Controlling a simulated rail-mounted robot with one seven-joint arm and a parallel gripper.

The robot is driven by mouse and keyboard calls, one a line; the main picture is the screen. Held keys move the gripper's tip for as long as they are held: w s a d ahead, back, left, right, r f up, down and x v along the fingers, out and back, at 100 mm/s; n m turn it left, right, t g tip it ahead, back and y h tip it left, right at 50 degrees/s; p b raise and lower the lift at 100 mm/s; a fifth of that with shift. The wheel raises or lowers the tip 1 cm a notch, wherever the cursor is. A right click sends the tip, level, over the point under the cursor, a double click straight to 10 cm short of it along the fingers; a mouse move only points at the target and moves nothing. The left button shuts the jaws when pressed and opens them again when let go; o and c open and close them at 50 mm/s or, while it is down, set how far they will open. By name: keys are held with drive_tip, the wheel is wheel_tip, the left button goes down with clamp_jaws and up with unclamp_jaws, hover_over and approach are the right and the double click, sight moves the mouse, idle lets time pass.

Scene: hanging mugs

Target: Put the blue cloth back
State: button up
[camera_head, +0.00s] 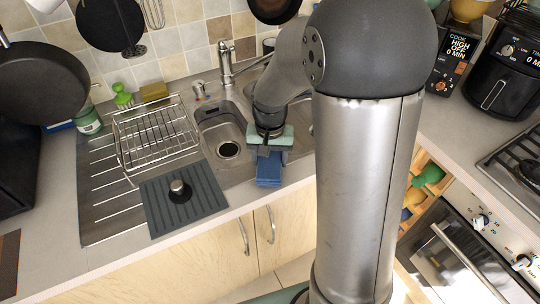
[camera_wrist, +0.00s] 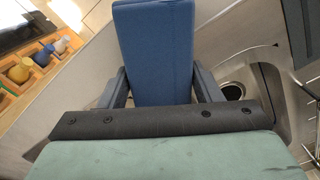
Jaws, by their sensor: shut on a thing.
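The blue cloth (camera_head: 268,172) is a folded, flat block over the counter's front edge, just in front of the sink. It also shows in the wrist view (camera_wrist: 153,45), sticking out between the fingers. My gripper (camera_head: 270,155) is shut on it, with one dark finger on each side in the wrist view (camera_wrist: 160,85). The cloth's near end is hidden behind the gripper's dark bar and pale green body. I cannot tell whether the cloth touches the counter edge.
The sink (camera_head: 213,118) with its tap (camera_head: 226,62) lies behind and left of my gripper. A wire dish rack (camera_head: 155,135) and a dark ribbed mat (camera_head: 184,198) are further left. Cabinet doors (camera_head: 205,250) are below. A yellow sponge (camera_head: 154,91) stands at the back.

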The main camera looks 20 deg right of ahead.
drive_tip(key=shift+f, duration=0.55)
drive_tip(key=shift+f+b, duration=0.3)
drive_tip(key=shift+b, duration=0.15)
drive_tip(key=o, duration=1.4)
drive_tip(key=shift+c, duration=0.2)
wheel_tip(320, 180, up, 17)
drive_tip(key=shift+r+b, duration=0.2)
drive_tip(key=shift+b, duration=0.2)
drive_tip(key=s+f+n, duration=0.2)
drive_tip(key=s+f, duration=0.3)
drive_tip(key=s, duration=0.4)
drive_tip(key=s+a+f+n, duration=0.1)
drive_tip(key=s+f+n, duration=0.1)
drive_tip(key=s+f, duration=0.3)
drive_tip(key=s, duration=0.3)
drive_tip(key=shift+s+t, duration=0.3)
drive_tip(key=shift+s, duration=0.1)
